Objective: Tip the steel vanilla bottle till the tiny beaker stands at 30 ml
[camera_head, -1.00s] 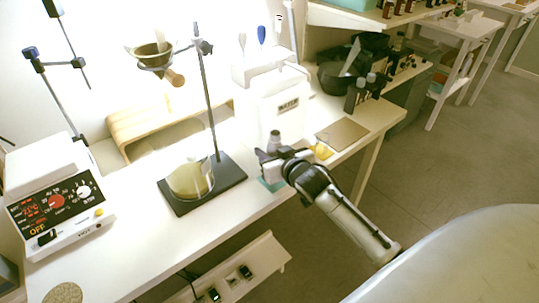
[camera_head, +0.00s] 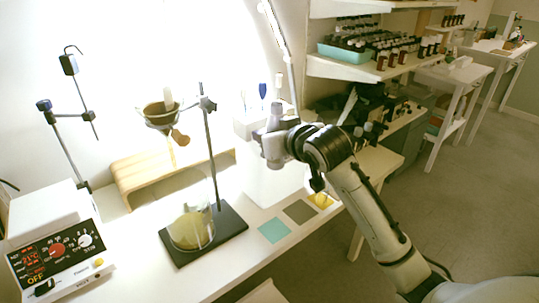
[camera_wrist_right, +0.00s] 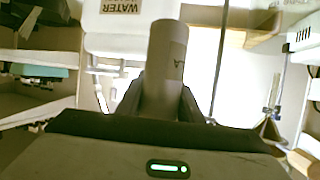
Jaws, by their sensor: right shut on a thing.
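My right gripper (camera_head: 277,145) is shut on a grey steel bottle (camera_head: 275,112) and holds it about upright, in the air above the bench. In the right wrist view the bottle (camera_wrist_right: 166,60) stands between the fingers, with a small part of its label showing; I cannot read it. A glass beaker (camera_head: 205,229) with yellowish liquid stands on the dark stand base, left of the gripper and apart from it. I cannot read its level or any marks. My left gripper is out of view.
A stand (camera_head: 209,150) holds a funnel (camera_head: 161,114) above the beaker. A teal mat (camera_head: 275,231), a grey-brown mat (camera_head: 300,211) and a yellow mat (camera_head: 320,200) lie near the bench's front edge. A hotplate unit (camera_head: 62,252) stands at left, a wooden riser (camera_head: 125,172) behind.

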